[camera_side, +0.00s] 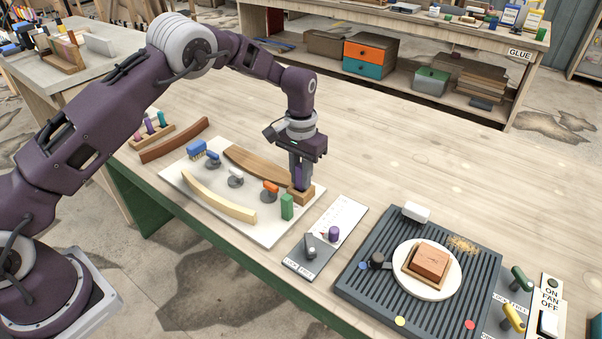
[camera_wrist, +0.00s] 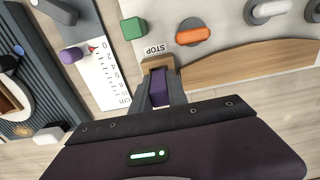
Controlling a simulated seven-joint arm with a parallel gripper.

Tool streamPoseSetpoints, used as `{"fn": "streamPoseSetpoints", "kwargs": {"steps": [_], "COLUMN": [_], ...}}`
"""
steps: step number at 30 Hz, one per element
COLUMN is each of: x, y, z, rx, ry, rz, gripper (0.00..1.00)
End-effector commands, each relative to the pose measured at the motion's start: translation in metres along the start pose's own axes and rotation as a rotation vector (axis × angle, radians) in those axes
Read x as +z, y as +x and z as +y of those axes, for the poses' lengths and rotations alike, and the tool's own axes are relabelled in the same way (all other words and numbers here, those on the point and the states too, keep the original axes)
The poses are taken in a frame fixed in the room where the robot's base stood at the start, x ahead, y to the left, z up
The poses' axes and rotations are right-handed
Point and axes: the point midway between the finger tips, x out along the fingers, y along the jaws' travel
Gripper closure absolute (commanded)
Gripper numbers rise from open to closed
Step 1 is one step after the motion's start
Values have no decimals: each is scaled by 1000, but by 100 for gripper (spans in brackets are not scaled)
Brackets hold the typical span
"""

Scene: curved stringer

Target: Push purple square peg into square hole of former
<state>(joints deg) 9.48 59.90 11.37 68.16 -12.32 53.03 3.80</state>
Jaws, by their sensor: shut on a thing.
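My gripper (camera_side: 300,182) points down over the right end of the white board and is shut on the purple square peg (camera_wrist: 158,86). The peg shows between the fingers in the wrist view. The former, a small wooden block (camera_side: 302,196), stands directly below the fingers; in the wrist view its top edge (camera_wrist: 157,63) shows just beyond the peg. The peg's lower end is at the former, but the fingers and block hide the hole, so I cannot tell how deep the peg sits.
A brown curved strip (camera_side: 252,163) runs up to the former. An orange-handled clamp (camera_side: 270,188) and a green block (camera_side: 287,207) stand close by. A ruler plate with a purple knob (camera_side: 334,233) lies to the right, before a grey slatted station (camera_side: 370,275). The table behind is clear.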

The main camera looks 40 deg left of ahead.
Motion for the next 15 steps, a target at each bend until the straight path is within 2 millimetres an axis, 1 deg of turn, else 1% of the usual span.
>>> {"fn": "streamPoseSetpoints", "kwargs": {"steps": [12,15], "x": [0,0], "y": [11,10], "z": [0,0], "rx": [0,0], "ry": [0,0], "rz": [0,0], "gripper": [100,100]}}
